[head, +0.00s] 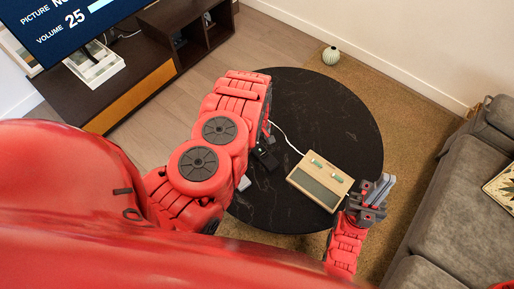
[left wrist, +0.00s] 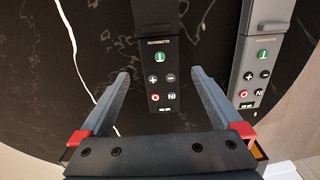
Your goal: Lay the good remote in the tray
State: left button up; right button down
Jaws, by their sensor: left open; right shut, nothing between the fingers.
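A black remote (left wrist: 157,75) lies on the round black table (left wrist: 100,60) in the left wrist view. A grey remote (left wrist: 262,62) with like buttons lies to its right. My left gripper (left wrist: 159,80) is open above the black remote, fingers apart on either side of its lower half in the picture; nothing shows gripped. In the head view my left arm hides most of that gripper. A beige box (head: 297,177) with a dark recessed panel and two green patches sits on the table's right part; it appears to be the tray. My right gripper (head: 372,190) is shut and empty beside it.
A white cord (head: 287,137) runs across the table to the beige box. A grey sofa (head: 450,210) stands at the right. A TV (head: 70,25) reading volume 25 is at the upper left, over a dark cabinet (head: 130,70). The table's far part is clear.

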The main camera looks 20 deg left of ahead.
pick_arm(q)
jog(key=shift+s+f, duration=0.15)
jog(key=shift+f, duration=1.15)
jog(key=shift+c, duration=0.2)
jog(key=c, duration=1.5)
jog(key=shift+r, duration=0.1)
